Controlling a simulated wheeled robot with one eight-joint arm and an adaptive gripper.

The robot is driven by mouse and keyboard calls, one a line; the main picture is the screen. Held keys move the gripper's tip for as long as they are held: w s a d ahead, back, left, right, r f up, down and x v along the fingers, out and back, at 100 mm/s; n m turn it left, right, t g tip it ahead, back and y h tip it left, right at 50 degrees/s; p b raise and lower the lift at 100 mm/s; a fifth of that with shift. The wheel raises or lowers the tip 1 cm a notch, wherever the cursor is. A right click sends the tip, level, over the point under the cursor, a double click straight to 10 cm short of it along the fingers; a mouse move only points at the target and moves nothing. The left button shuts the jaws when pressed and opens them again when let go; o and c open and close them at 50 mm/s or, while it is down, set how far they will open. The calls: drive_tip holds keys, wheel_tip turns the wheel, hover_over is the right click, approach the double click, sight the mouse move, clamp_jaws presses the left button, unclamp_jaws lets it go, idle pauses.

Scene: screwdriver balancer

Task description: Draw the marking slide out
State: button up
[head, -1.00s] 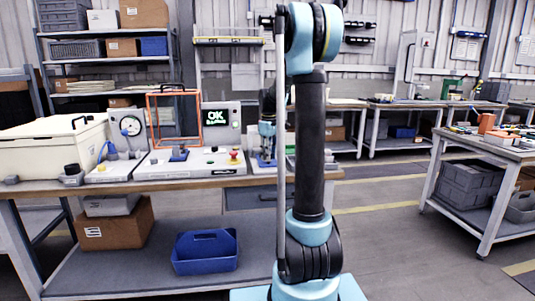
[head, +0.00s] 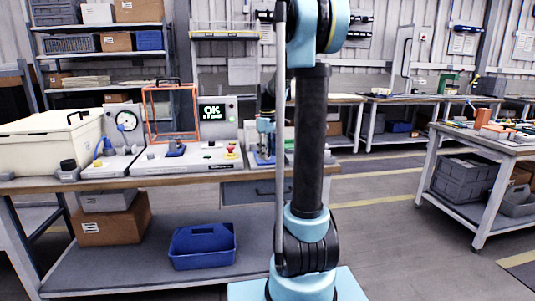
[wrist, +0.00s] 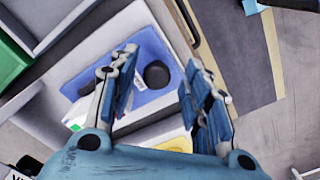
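My gripper (wrist: 158,100) is open in the wrist view, with one finger to each side of a black round knob (wrist: 157,74). The knob stands on a blue plate (wrist: 143,45), which I take to be the marking slide. In the head view, the blue plate (head: 262,158) is partly visible at the bench's right end, beside my arm. My gripper there is mostly hidden behind my arm.
The bench (head: 150,183) also holds a cream case (head: 45,143), a gauge unit (head: 124,125), an orange frame (head: 150,135) and a screen reading OK (head: 213,113). A drawer (head: 250,191) hangs under the bench top. Floor to the right is clear up to a cart (head: 465,170).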

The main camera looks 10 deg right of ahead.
drive_tip(key=shift+r, duration=0.1)
wheel_tip(320, 180, up, 12)
idle(0.6)
drive_tip(key=s+f+m+t, duration=0.15)
drive_tip(key=s+f, duration=0.25)
drive_tip(key=s, duration=0.6)
drive_tip(key=s+f+m, duration=0.3)
drive_tip(key=s+f, duration=0.2)
drive_tip(key=s, duration=0.5)
drive_tip(key=s+f+m, duration=0.4)
drive_tip(key=s+f, duration=1)
drive_tip(key=shift+s+f+t, duration=0.3)
drive_tip(key=shift+s+t, duration=0.05)
drive_tip(key=shift+d, duration=0.1)
